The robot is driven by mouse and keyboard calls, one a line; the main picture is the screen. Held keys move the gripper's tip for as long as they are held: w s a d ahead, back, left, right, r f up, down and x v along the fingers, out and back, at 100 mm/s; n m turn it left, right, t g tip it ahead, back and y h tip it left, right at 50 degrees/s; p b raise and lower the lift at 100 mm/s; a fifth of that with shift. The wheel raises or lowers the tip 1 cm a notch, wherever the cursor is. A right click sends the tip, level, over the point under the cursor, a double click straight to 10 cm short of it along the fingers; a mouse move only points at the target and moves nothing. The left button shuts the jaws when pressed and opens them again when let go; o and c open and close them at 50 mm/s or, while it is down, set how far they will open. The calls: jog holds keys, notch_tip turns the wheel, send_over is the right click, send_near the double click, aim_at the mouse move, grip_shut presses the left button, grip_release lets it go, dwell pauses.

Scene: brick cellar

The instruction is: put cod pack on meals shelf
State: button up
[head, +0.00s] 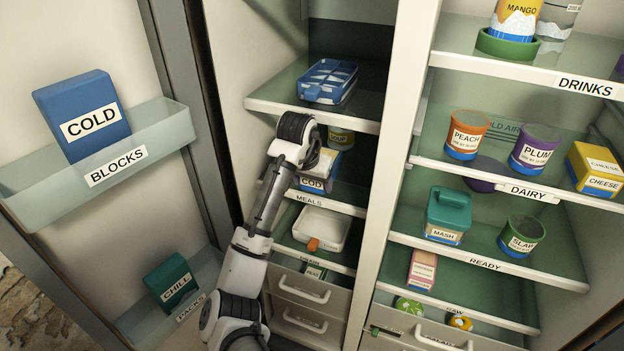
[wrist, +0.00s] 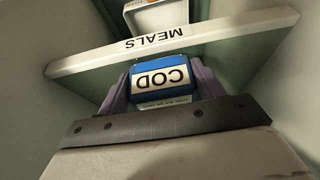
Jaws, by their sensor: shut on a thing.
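The cod pack (wrist: 162,78) is a blue and white box labelled COD; it also shows in the head view (head: 313,184), partly behind my arm. My gripper (wrist: 160,90) is shut on it, with a purple finger on each side of the pack in the wrist view. The meals shelf (head: 345,207) is in the left compartment, its MEALS label just below the pack in the head view. The wrist view shows the shelf edge (wrist: 240,50) upside down, beside the pack. I cannot tell whether the pack touches the shelf.
A blue tray (head: 328,81) is on the shelf above; a white tray (head: 320,228) is below. The divider (head: 392,150) is close on the right. The open door (head: 95,160) holds cold blocks at left.

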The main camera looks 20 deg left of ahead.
jog(key=o, duration=1.2)
jog(key=shift+f, duration=0.1)
jog(key=shift+o, duration=0.2)
jog(key=v, duration=1.2)
